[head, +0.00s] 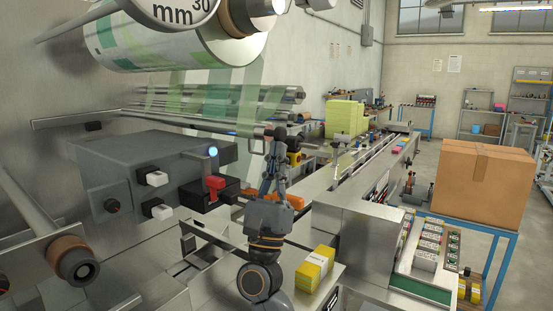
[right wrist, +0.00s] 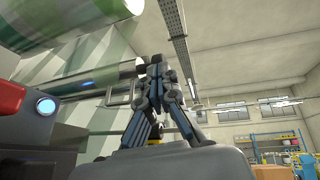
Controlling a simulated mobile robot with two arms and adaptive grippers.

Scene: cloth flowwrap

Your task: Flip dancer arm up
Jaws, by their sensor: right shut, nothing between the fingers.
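The dancer arm looks to be the flat metal bar (head: 75,121) on the wall panel at the left of the head view, with a long steel roller (head: 190,123) reaching right from it. Green and white printed film (head: 205,90) runs down past the rollers. My right gripper (head: 278,138) points up at the roller's right end, its fingers shut and empty. In the right wrist view the fingertips (right wrist: 158,68) stand close to a steel roller (right wrist: 100,87); I cannot tell whether they touch. My left gripper is not in view.
A grey control box (head: 125,175) with knobs and a red switch (head: 215,183) sits left of my right gripper. A large film reel (head: 225,35) hangs above. Yellow packs (head: 315,268) lie at the lower right. A cardboard box (head: 485,180) stands on a blue-framed table.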

